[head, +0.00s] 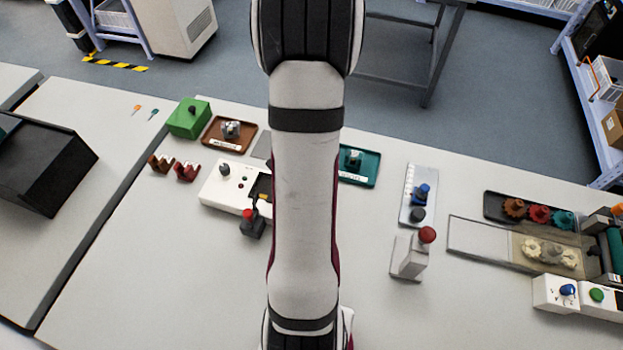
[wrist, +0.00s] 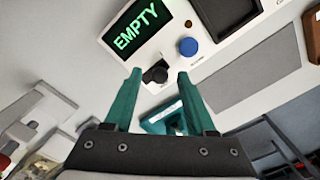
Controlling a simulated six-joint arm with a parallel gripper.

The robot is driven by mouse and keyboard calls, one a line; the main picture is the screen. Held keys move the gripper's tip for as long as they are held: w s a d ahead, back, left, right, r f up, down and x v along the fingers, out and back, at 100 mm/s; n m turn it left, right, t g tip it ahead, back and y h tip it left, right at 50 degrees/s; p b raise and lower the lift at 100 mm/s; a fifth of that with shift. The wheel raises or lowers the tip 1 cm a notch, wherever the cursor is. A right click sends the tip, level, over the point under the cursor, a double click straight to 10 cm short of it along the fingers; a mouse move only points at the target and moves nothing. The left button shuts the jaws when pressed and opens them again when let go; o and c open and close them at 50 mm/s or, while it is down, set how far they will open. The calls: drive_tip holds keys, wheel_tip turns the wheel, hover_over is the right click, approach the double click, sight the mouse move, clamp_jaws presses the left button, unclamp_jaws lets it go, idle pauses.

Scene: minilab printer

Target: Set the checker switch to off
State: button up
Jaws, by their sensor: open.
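A white device in the wrist view has a dark display (wrist: 140,27) reading EMPTY in green letters. A black knob-like switch (wrist: 155,75) sits on its face, near a round blue button (wrist: 187,46). I take this switch to be the checker switch; its setting is not legible. My gripper (wrist: 159,74) is open, with its two teal fingers apart and the switch showing between their tips. I cannot tell whether they touch it. In the head view my arm covers the middle of the bench and hides my gripper.
In the head view, a white box (head: 217,197) with a dark knob stands left of my arm. A green box (head: 188,120) and brown tray (head: 212,137) lie behind it. A red-topped post (head: 409,254) stands on the right, near gears in a dark tray (head: 491,212).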

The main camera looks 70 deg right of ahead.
clamp_jaws()
idle(1.4)
